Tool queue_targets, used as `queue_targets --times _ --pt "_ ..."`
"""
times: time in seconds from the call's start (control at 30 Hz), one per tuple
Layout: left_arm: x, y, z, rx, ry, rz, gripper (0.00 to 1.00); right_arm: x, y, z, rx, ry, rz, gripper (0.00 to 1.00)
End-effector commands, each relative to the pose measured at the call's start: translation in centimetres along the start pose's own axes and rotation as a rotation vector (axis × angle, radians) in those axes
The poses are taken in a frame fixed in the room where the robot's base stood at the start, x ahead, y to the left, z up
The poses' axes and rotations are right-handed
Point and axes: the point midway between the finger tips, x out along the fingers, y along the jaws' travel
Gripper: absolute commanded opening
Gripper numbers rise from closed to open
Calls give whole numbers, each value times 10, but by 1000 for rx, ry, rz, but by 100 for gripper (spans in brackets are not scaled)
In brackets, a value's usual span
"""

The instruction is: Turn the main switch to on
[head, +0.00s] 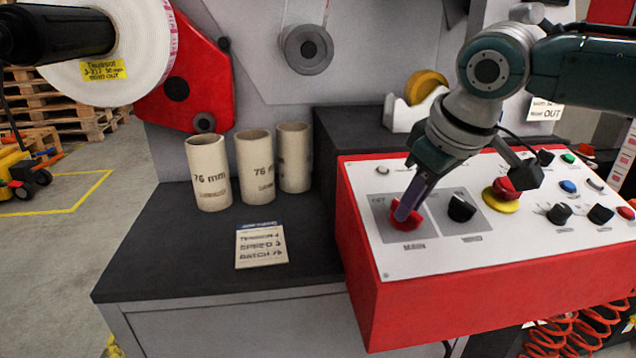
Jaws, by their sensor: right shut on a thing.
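The main switch (407,221) is a red knob on a grey plate marked MAIN, at the front left of the white-topped red control panel (420,262). My right gripper (408,208) reaches down from the upper right. Its fingers are shut on the red knob and cover part of it. The knob's pointer and the position marks are too small or hidden to read, so I cannot tell which way it is turned. My left gripper does not show.
A black knob (461,208) sits just right of the main switch, and a red emergency button (503,190) on yellow lies beyond it. Three cardboard cores (208,175) and a printed card (261,245) stand or lie on the dark bench (180,265) to the left.

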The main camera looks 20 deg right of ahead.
Motion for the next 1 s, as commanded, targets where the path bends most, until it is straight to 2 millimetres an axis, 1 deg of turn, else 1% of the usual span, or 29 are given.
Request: queue_targets --times 0.27,0.43,0.67,0.8,1.0 --pt "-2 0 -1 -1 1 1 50 -1 0 0 7 0 1 0" --pt "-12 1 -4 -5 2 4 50 -3 -1 -1 49 -2 6 0" --pt "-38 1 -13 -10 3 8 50 -6 -2 -2 191 -4 25 0" --pt "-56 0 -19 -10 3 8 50 -6 -2 -2 314 -5 45 0" --pt "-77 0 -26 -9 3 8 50 -5 -3 -2 505 -6 74 0"
